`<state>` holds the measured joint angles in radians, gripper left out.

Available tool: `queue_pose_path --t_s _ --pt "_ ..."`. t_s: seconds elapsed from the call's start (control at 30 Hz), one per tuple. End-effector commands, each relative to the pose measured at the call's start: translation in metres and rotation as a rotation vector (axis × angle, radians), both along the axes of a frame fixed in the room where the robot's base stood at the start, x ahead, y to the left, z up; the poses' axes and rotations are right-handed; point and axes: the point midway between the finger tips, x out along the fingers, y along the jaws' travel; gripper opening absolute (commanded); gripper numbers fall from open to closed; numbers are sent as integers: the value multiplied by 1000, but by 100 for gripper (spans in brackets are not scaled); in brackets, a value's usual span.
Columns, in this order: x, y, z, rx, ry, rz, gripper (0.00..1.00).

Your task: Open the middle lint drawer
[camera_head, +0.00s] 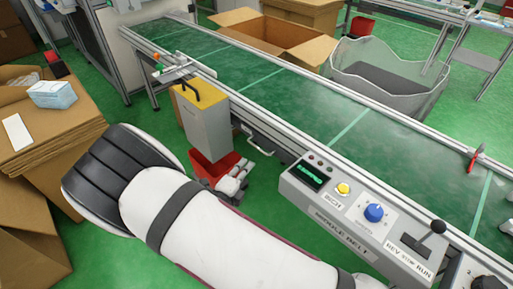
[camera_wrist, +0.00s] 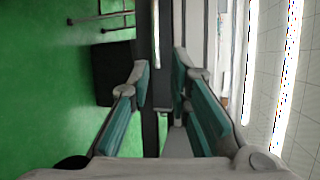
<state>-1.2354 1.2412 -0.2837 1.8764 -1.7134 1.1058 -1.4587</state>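In the head view, a metal U-shaped handle (camera_head: 258,144) is on the near side of the conveyor, below its rail and left of the control panel. I cannot tell for sure whether it belongs to the middle lint drawer. My arm (camera_head: 230,230) crosses the lower part of that view; my gripper's fingers are not clearly seen there. In the wrist view, my gripper (camera_wrist: 160,66) is open, its two teal-padded fingers apart. A dark upright strip with a pale narrow bar (camera_wrist: 157,35) shows beyond the fingertips. Nothing is visibly held.
The control panel marked MIDDLE BELT (camera_head: 340,205) juts from the conveyor (camera_head: 300,90), with a blue knob and black lever. A grey bin with a yellow top (camera_head: 203,120) stands by the conveyor above a red container (camera_head: 208,168). Cardboard (camera_head: 45,130) is at left.

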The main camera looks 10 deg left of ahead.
Motion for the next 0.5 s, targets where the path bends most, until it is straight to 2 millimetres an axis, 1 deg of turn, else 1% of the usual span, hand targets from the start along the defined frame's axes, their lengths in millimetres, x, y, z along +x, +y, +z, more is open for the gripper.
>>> queue_pose_path --t_s 0.03,0.13,0.23,0.37,0.5 --pt "-1 3 -6 -17 1 18 18" --pt "2 4 -10 -30 4 30 18" --pt "13 1 -11 -27 3 27 18" --pt "33 -5 -16 -27 2 25 18" --pt "60 -13 -21 -26 2 24 18"
